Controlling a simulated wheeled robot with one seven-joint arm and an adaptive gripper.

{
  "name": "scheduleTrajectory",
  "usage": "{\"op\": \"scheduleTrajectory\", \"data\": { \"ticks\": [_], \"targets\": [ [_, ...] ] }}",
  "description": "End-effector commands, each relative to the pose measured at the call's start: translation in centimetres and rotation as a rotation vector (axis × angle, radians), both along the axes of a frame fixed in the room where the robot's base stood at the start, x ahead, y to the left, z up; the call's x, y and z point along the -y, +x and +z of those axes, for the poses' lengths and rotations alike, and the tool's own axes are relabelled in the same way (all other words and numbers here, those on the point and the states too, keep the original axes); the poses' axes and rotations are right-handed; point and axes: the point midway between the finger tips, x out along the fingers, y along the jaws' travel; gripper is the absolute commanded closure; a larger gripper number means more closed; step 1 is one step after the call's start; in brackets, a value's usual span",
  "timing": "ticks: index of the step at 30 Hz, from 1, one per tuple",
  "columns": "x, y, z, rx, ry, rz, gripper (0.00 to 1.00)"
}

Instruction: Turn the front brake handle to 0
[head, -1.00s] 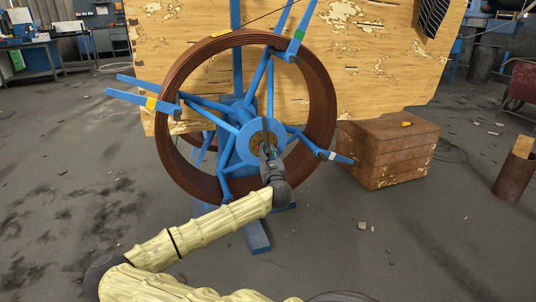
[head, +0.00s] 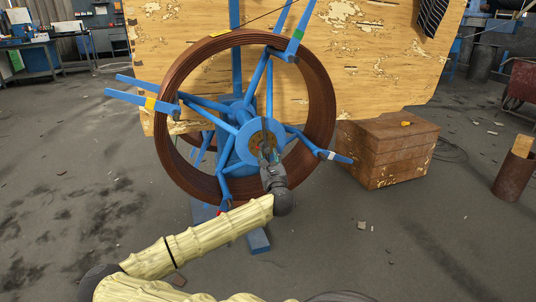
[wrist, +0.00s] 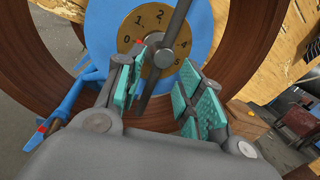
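The front brake handle (wrist: 177,22) is a grey bar across a round brass dial (wrist: 127,20) with black numbers at the hub of the blue wheel. In the wrist view its upper end lies just right of the 2, and its lower end points down, slightly left. A small red mark sits beside the 0 at the dial's left. My gripper (wrist: 166,100) is open, its teal pads to the left and right of the handle's lower part, with a clear gap on the right. In the head view my gripper (head: 268,157) is just below the dial (head: 259,137); the handle is hard to make out there.
The brown pipe coil (head: 326,90) surrounds the hub, with blue spokes and arms (head: 128,98) sticking out. A wooden panel (head: 385,60) stands behind. A wooden crate (head: 385,155) is at the right. The grey floor in front is mostly open.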

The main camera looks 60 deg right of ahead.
Motion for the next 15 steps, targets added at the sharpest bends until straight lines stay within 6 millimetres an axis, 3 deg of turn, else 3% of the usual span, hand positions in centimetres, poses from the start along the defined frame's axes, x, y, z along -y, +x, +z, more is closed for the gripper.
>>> {"op": "scheduleTrajectory", "data": {
  "ticks": [9, 15],
  "targets": [
    [-4.7, -3.3, -0.4, -0.001, -0.001, -0.001, 0.63],
    [-6.4, -4.6, -0.6, 0.0, 0.001, -0.001, 0.63]
  ]
}}
